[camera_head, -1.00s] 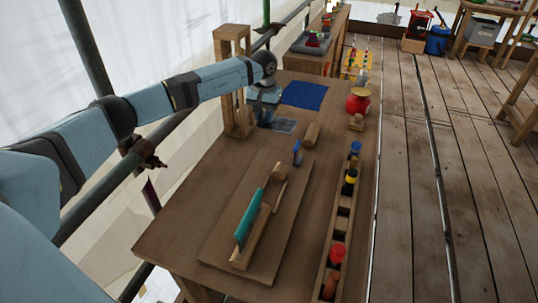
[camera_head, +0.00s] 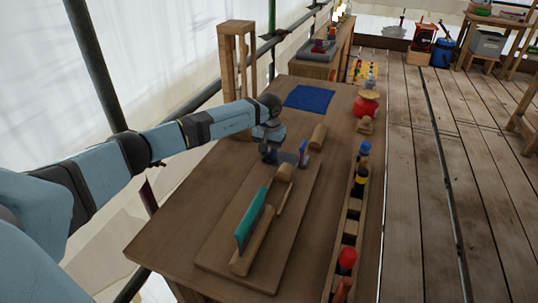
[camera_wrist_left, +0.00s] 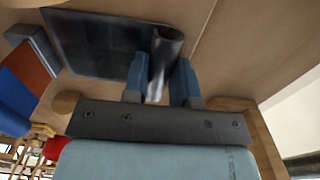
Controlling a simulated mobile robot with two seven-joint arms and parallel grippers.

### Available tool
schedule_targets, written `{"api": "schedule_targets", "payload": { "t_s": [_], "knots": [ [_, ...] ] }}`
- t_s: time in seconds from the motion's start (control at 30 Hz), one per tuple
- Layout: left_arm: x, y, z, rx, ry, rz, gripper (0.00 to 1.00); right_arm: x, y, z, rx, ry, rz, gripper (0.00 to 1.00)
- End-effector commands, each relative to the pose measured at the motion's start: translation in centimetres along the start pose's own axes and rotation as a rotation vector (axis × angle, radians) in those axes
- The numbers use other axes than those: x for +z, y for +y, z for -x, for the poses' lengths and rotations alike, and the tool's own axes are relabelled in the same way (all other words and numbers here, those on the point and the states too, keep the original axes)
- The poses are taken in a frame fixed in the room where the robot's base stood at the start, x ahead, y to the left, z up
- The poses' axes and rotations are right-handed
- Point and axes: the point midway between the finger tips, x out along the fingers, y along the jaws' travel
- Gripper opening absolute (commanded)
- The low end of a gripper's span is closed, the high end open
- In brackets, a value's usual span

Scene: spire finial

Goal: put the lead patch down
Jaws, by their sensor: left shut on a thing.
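The lead patch is a dark grey flat sheet with a grey cylindrical stub. In the left wrist view the lead patch (camera_wrist_left: 95,42) extends left of the fingers, and the stub stands between them. My left gripper (camera_wrist_left: 158,82) is shut on that stub. In the head view my left gripper (camera_head: 272,158) is over the far end of the wooden board (camera_head: 215,250), with a dark edge of the patch (camera_head: 287,158) beside it. I cannot tell whether the patch touches the board. My right gripper is not in view.
The board bears a teal-bladed tool (camera_head: 250,220) and wooden pieces. A blue upright item (camera_head: 303,152) and a wooden cylinder (camera_head: 318,137) are close by. A slotted rack (camera_head: 350,228) runs along the right edge. A blue cloth (camera_head: 310,97) and red pot (camera_head: 366,106) are farther back.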

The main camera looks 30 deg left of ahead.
Motion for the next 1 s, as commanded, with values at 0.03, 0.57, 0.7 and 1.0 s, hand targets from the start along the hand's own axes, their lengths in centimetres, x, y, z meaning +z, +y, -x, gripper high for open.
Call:
{"api": "schedule_targets", "payload": {
  "t_s": [0.03,0.57,0.7,1.0],
  "knots": [
    [-0.1,0.0,0.1,0.001,0.002,0.000,0.00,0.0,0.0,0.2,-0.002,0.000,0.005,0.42],
    [0.0,0.0,-0.2,-0.001,0.001,0.000,0.51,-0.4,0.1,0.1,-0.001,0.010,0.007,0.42],
    [0.0,0.0,-0.1,0.000,0.001,0.000,0.51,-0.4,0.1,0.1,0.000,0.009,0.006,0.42],
    [-0.1,0.0,3.6,0.000,0.005,-0.002,0.51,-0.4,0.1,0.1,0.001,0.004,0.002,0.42]
  ]
}}
